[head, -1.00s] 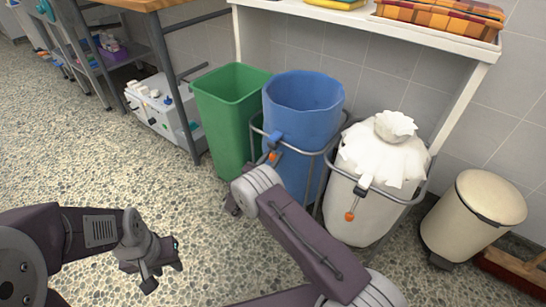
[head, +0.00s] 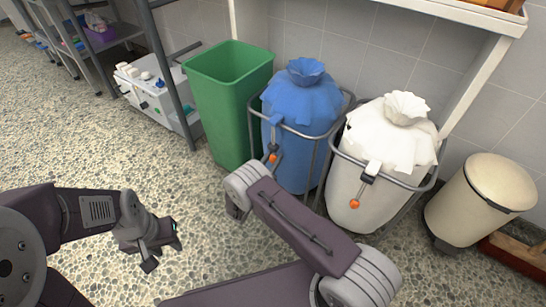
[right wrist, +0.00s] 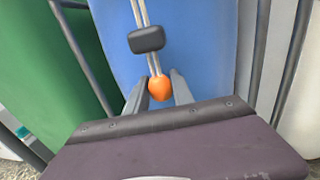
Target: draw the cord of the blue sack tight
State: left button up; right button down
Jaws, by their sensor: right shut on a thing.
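The blue sack (head: 300,105) stands upright in a grey wire stand in the head view. Its mouth is gathered into a narrow neck with a small tuft on top. Its pale double cord (right wrist: 142,14) runs down the front through a dark cord lock (right wrist: 146,40) to an orange bead (right wrist: 160,88). My right gripper (right wrist: 157,95) is shut on this bead, below the lock and apart from it. In the head view my right wrist hides its fingers. My left gripper (head: 168,238) is over the floor, away from the sack; its jaw opening is unclear.
A green open bin (head: 225,110) stands close on the left of the blue sack. A white gathered sack (head: 375,185) in its own stand is close on the right, with a beige pedal bin (head: 475,205) beyond. A white shelf (head: 440,15) is above.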

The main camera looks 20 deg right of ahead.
jog(key=shift+s+f, duration=0.1)
jog(key=shift+f, duration=0.15)
jog(key=c, duration=1.1)
grip_release()
jog(key=shift+a+r, duration=0.1)
jog(key=shift+a, duration=0.05)
jog(key=p+v, duration=0.4)
jog(key=v, duration=0.4)
jog(key=shift+s+a+p, duration=0.25)
jog(key=shift+s+p, duration=0.05)
